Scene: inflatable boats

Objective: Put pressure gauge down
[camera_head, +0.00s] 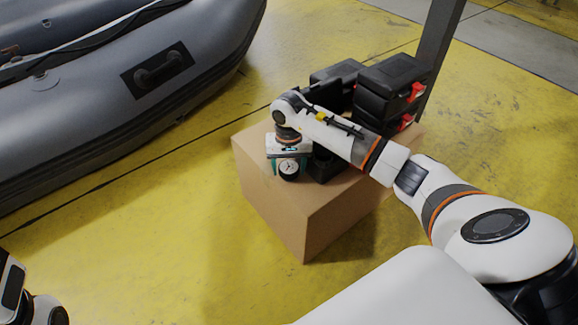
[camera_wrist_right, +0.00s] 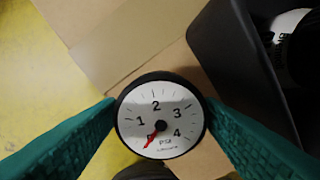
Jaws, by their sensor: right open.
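The pressure gauge (camera_head: 289,168) has a round white dial and a black rim. It is at the front left part of the cardboard box top (camera_head: 262,168). In the right wrist view the gauge (camera_wrist_right: 158,100) faces the camera, its red needle pointing low left. My right gripper (camera_head: 288,174) points down at it. Its teal fingers are open, one on each side of the dial, very close to the rim; whether they touch it I cannot tell. The gauge's underside is hidden. Only part of my left arm shows at the lower left corner; its fingers are out of frame.
Black cases with red latches (camera_head: 392,84) stand on the box behind my right arm. An open black bin (camera_wrist_right: 240,60) is close to the right finger. A grey inflatable boat (camera_head: 110,85) lies at the left. The yellow floor (camera_head: 150,240) in front is clear.

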